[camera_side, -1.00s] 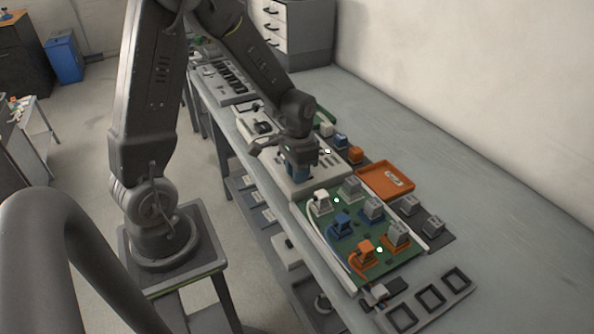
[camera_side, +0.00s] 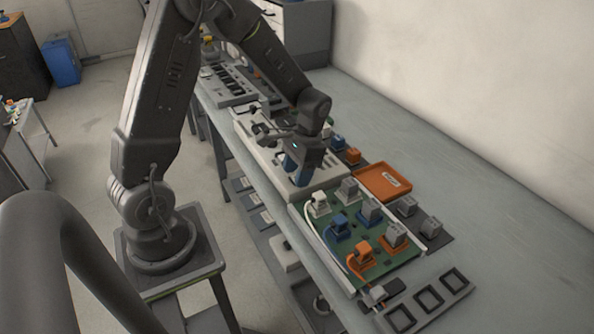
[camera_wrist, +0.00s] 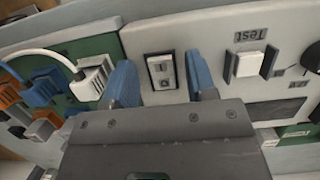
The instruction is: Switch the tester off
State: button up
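The tester is a pale panel that fills the middle and right of the wrist view (camera_wrist: 200,40). In the side view it is the long white box (camera_side: 328,178) under my gripper. A small rocker switch (camera_wrist: 161,72) with a dark frame and I and O marks sits on the panel. Which side is pressed is too small to tell. My gripper (camera_wrist: 158,66) is open, its two blue fingers apart on either side of the switch in the wrist view, holding nothing. In the side view my gripper (camera_side: 297,170) is tilted low over the box.
A white square button (camera_wrist: 245,65) beside a "Test" label and a dark knob (camera_wrist: 311,57) are right of the switch. A green board (camera_side: 345,245) with white, blue and orange plugs stands nearer, beside an orange tray (camera_side: 383,181).

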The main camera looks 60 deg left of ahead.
jog(key=v, duration=1.3)
jog(key=shift+r, duration=0.4)
jog(key=s+d+r+t, duration=0.3)
jog(key=s+d+t, duration=0.1)
jog(key=s, duration=0.4)
jog(key=s+d+r+t, duration=0.3)
jog(key=s+d+t, duration=0.1)
jog(key=s+d, duration=0.2)
jog(key=shift+s+d+r+t, duration=0.2)
jog(key=shift+s+d+t, duration=0.15)
jog(key=shift+s, duration=0.55)
